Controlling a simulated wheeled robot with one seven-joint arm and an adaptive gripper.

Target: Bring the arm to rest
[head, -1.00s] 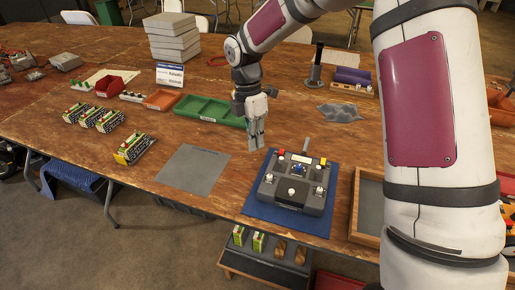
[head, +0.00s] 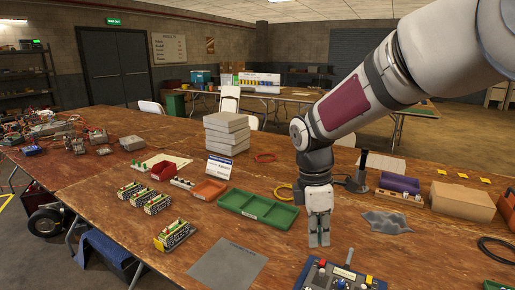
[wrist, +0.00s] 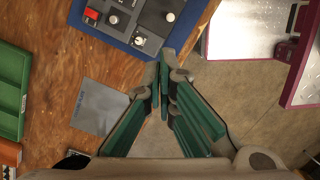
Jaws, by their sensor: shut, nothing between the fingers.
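My gripper (head: 319,240) hangs pointing down above the wooden table (head: 110,237) in the head view, to the right of the green tray (head: 226,203). Its fingers are shut with nothing between them. In the wrist view the green-padded fingers of my gripper (wrist: 164,88) meet near the middle. My arm reaches in from the upper right of the head view.
A dark control box (head: 338,278) on a blue mat sits below my gripper, cut by the frame edge. A grey mat (head: 228,265) lies to its left. Grey boxes (head: 226,132), a cardboard box (head: 463,202) and several green-topped modules (head: 174,235) stand around.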

